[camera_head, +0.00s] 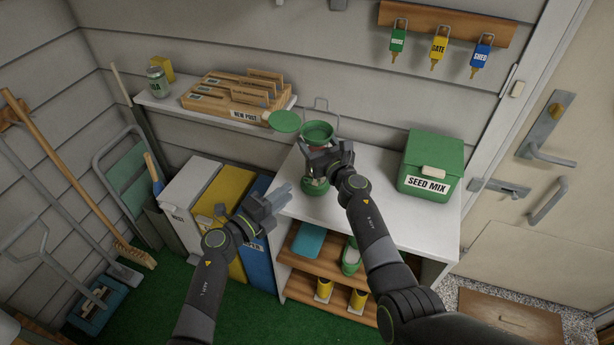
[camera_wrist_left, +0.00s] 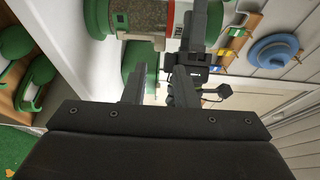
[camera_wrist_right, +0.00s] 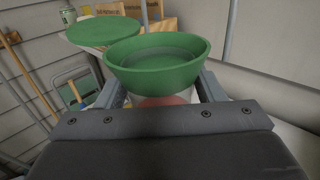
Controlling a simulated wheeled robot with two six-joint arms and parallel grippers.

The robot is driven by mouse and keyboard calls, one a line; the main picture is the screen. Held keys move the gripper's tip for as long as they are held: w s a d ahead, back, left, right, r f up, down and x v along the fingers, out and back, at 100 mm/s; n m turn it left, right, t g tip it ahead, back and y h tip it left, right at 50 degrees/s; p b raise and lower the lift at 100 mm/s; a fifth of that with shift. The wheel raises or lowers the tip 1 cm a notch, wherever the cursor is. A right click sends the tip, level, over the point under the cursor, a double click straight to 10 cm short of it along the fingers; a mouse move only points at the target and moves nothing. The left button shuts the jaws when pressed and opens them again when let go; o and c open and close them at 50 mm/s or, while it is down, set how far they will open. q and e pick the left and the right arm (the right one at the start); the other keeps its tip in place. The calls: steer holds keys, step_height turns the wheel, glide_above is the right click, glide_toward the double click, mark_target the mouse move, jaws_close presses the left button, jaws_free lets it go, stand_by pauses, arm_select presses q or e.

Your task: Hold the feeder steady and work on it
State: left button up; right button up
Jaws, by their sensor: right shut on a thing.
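The feeder stands upright on the white cabinet top, with a green open rim (camera_head: 318,130), a clear body and a green base (camera_head: 314,187). Its round green lid (camera_head: 284,121) is swung open to the left of the rim, also seen in the right wrist view (camera_wrist_right: 103,31). My right gripper (camera_head: 325,157) is shut on the feeder's body just below the rim (camera_wrist_right: 155,65); the fingers hide part of the body. My left gripper (camera_head: 280,196) is open and empty, low and left of the feeder by the cabinet's front edge. Its parted fingers show in the left wrist view (camera_wrist_left: 160,88).
A green seed mix box (camera_head: 432,168) stands right on the cabinet top (camera_head: 395,222), with bare surface between it and the feeder. A wall shelf (camera_head: 165,101) with a wooden post box (camera_head: 230,98) is behind left. Tall bins (camera_head: 190,200) stand left of the cabinet.

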arm_select(q)
steer(key=x, duration=0.9)
jaws_close()
